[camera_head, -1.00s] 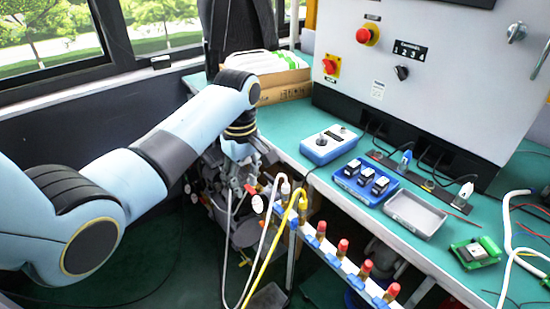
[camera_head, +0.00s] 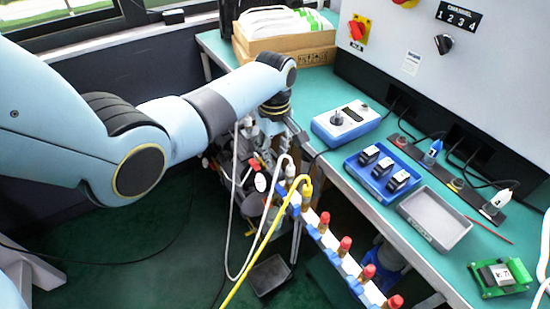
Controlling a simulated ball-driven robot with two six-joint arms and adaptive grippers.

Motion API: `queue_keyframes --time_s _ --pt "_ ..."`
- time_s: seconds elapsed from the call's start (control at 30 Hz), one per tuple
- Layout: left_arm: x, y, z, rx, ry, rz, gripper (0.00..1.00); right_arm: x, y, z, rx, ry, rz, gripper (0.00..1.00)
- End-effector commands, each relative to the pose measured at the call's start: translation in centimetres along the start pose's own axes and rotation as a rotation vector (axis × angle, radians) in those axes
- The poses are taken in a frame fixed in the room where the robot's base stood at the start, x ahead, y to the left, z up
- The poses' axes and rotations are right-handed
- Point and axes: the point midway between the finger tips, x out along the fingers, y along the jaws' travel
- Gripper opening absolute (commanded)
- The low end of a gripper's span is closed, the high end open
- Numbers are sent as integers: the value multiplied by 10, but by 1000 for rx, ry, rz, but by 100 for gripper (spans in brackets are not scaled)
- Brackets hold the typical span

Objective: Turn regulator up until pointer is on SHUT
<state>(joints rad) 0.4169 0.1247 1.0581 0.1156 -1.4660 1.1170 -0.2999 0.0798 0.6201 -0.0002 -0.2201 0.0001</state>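My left arm reaches in from the left. My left gripper (camera_head: 268,128) points down at the front edge of the green bench, over a cluttered grey valve assembly (camera_head: 245,165). Its fingers blend with the grey parts, so I cannot tell whether it is open or holds anything. A white oval tag or dial (camera_head: 260,182) shows on the assembly. The pointer and the SHUT mark cannot be made out. A blue and white box (camera_head: 346,122) with a black knob and small display stands on the bench, right of the gripper; I cannot tell if it is the regulator. My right gripper is out of view.
A rail with red-capped fittings (camera_head: 345,246) runs along the bench front, with white and yellow hoses (camera_head: 262,250) hanging from it. A blue tray (camera_head: 384,172), a grey tray (camera_head: 435,218) and a green circuit board (camera_head: 500,277) lie on the bench. A cardboard box (camera_head: 285,45) stands behind.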

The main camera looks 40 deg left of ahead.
Motion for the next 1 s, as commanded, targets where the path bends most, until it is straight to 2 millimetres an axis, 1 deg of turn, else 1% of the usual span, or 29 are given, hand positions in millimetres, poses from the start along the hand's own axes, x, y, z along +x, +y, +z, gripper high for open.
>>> queue_keyframes --time_s 0.03,0.13,0.43,0.47,0.7,1.0 --pt "7 0 0 0 -1 -1 33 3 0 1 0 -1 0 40" --pt "14 0 0 0 0 0 33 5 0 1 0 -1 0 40" --pt "16 0 0 0 0 0 33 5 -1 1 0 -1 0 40" --pt "16 0 0 0 0 0 31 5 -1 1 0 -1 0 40" --pt "16 0 0 0 0 0 0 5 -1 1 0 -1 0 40" --pt "16 0 0 4 0 0 0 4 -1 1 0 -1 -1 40"
